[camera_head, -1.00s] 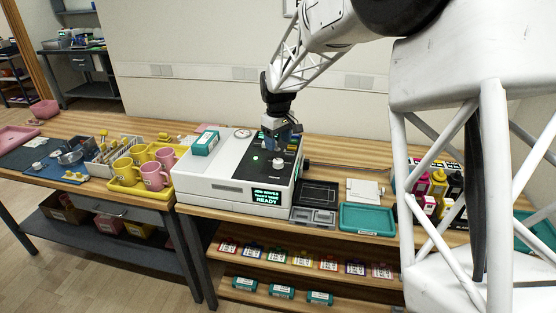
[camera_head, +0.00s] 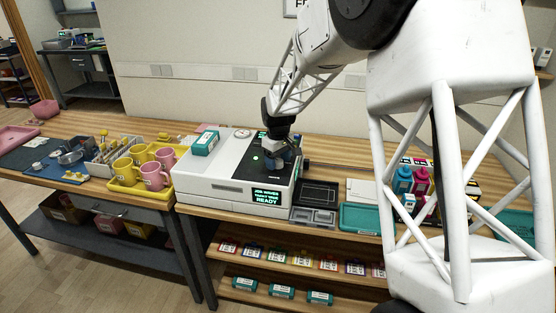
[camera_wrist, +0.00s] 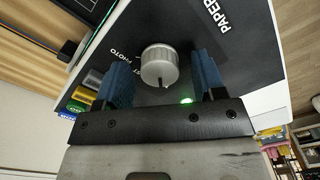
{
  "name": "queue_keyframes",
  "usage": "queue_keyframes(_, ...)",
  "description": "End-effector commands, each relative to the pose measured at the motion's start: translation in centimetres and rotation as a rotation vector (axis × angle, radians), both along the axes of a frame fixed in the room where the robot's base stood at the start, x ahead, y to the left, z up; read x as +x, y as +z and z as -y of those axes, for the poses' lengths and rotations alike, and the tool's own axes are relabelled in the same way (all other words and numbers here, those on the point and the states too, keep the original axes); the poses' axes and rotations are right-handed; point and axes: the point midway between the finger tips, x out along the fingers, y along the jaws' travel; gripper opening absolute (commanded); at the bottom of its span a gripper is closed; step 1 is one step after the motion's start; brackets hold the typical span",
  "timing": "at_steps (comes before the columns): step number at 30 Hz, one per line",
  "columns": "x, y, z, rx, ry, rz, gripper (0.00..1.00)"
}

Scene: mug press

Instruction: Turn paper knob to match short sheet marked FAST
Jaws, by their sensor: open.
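The paper knob (camera_wrist: 158,66) is a ribbed grey dial on the black panel of the white press (camera_head: 225,180). The wrist view shows it between the two blue fingers of my open gripper (camera_wrist: 163,70), with a visible gap on both sides. A dark notch shows at the knob's lower edge. The word PAPER is printed at upper right; PHOTO and a partly hidden word ending in ST are at left. In the head view my gripper (camera_head: 282,162) is down at the panel and hides the knob. No sheet marked FAST is readable.
The press screen (camera_head: 266,196) reads READY. A green light (camera_wrist: 186,101) glows beside the knob. Black and grey trays (camera_head: 318,195) and a teal tray (camera_head: 360,217) stand right of the press. Yellow and pink mugs (camera_head: 152,177) sit at its left.

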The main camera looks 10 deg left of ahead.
Motion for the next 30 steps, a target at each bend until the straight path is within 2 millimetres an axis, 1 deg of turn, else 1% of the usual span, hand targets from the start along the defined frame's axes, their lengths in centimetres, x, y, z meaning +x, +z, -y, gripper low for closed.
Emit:
queue_keyframes(5,-0.01,0.01,0.01,0.0,0.0,0.0,0.63)
queue_keyframes(6,-0.01,0.02,0.01,0.0,0.0,0.0,0.62)
queue_keyframes(14,-0.01,0.03,0.0,0.0,0.0,0.0,0.22)
queue_keyframes(15,-0.01,0.03,0.0,0.0,0.0,0.0,0.16)
queue_keyframes(16,-0.01,0.03,0.0,0.0,0.0,0.0,0.14)
queue_keyframes(23,-0.02,0.05,0.0,0.0,-0.014,0.0,0.14)
queue_keyframes(30,-0.05,0.09,0.02,0.0,-0.09,0.0,0.14)
